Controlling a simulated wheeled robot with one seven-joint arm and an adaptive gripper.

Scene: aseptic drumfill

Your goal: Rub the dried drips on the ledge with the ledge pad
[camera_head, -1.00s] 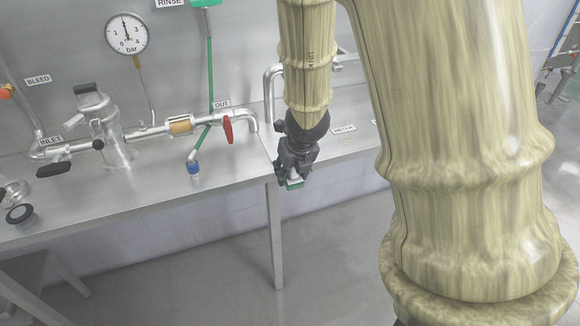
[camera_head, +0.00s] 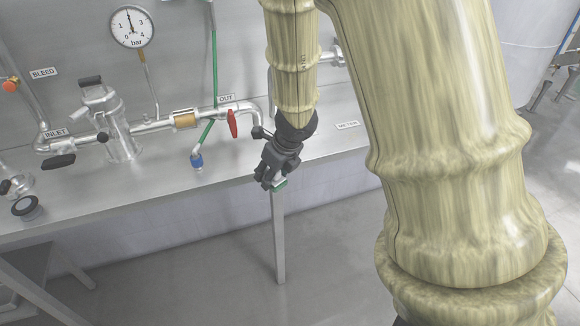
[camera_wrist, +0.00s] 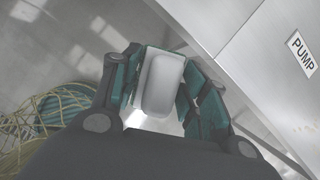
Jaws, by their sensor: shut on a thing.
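My gripper (camera_head: 268,178) is shut on the ledge pad, in front of the bench's front edge near a bench leg. In the head view only a small green and white bit of the pad (camera_head: 280,184) shows below the fingers. In the wrist view the pad's white, rounded block (camera_wrist: 161,86) sits between the teal-lined fingers. It is held out over the floor beside the bench edge and appears apart from the metal.
The steel bench (camera_head: 130,190) carries pipework, a filter housing (camera_head: 110,125), a red valve handle (camera_head: 232,123) and a blue-tipped green hose (camera_head: 196,160). A pressure gauge (camera_head: 132,28) is on the wall.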

